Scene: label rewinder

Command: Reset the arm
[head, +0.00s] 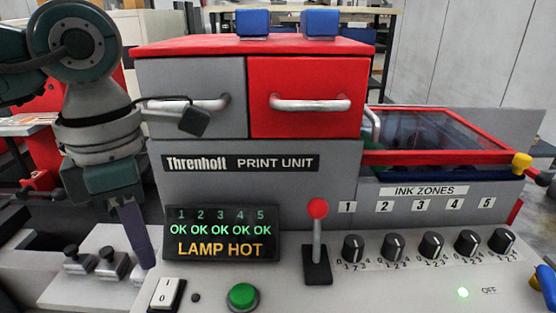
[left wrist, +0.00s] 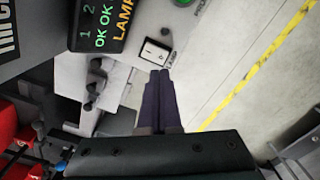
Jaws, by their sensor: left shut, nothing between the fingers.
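My left arm comes in from the left in the head view. Its gripper (head: 143,258) points down, with its dark purple fingers together, in front of the print unit's left side. The left wrist view also shows the gripper (left wrist: 160,76) shut and empty. The fingertips appear close to the white rocker switch (head: 166,294), which also shows in the wrist view (left wrist: 155,52); I cannot tell whether they touch. My right gripper is not in view.
The print unit (head: 240,195) fills the middle, with a lit display (head: 222,233), red-knobbed lever (head: 317,235), green button (head: 242,296) and several dials (head: 432,245). Small levers (head: 110,262) stand left of the gripper. Open floor (left wrist: 245,65) lies right in the wrist view.

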